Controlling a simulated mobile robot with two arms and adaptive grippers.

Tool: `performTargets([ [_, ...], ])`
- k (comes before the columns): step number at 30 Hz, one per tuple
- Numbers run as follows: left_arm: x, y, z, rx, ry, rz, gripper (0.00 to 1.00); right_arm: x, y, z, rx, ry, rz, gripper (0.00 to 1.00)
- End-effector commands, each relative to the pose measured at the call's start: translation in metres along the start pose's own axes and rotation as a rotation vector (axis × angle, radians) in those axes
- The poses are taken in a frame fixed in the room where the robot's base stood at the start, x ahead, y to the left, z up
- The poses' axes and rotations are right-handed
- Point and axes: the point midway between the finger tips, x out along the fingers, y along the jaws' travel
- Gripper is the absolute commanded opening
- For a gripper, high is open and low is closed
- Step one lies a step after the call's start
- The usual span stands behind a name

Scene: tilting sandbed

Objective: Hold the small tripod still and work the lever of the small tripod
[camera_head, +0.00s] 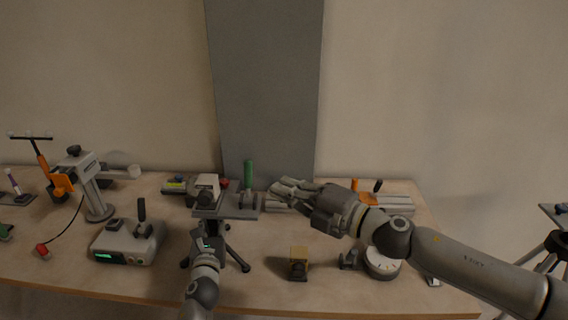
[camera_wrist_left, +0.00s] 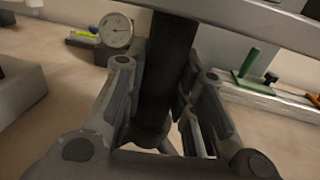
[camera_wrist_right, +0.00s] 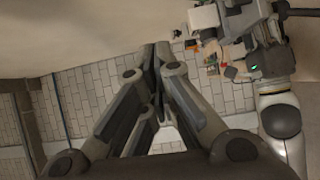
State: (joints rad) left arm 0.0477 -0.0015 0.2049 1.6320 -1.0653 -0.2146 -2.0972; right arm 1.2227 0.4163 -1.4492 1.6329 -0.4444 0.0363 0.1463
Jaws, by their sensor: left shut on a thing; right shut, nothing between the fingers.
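The small tripod (camera_head: 238,258) stands on the table with dark splayed legs and a grey plate on top. My left gripper (camera_head: 206,236) is shut around the tripod's dark column (camera_wrist_left: 168,75), just under the plate, which crosses the top of the left wrist view (camera_wrist_left: 270,22). My right gripper (camera_head: 276,193) is shut and empty, a little right of the green handle and apart from it. The right wrist view shows its closed fingers (camera_wrist_right: 155,58).
A grey box with a green display (camera_head: 125,243) stands left of the tripod.

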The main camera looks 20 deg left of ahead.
Motion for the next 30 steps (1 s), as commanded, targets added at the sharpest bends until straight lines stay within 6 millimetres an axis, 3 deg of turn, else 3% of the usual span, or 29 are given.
performTargets([
  [6, -0.001, -0.001, -0.003, -0.001, 0.005, -0.001, 0.0, 0.001, 0.003, -0.008, 0.133, 0.021, -0.095, 0.0],
  [18, -0.001, -0.001, -0.003, 0.0, 0.005, -0.001, 0.0, -0.002, -0.003, -0.004, 0.283, -0.01, -0.192, 0.0],
  [23, -0.001, -0.001, -0.003, 0.0, 0.005, -0.001, 0.0, 0.015, -0.006, -0.005, 0.284, -0.009, -0.193, 0.0],
  [30, -0.001, -0.001, -0.003, 0.0, 0.005, -0.001, 0.0, 0.056, -0.015, -0.006, 0.283, -0.009, -0.193, 0.0],
])
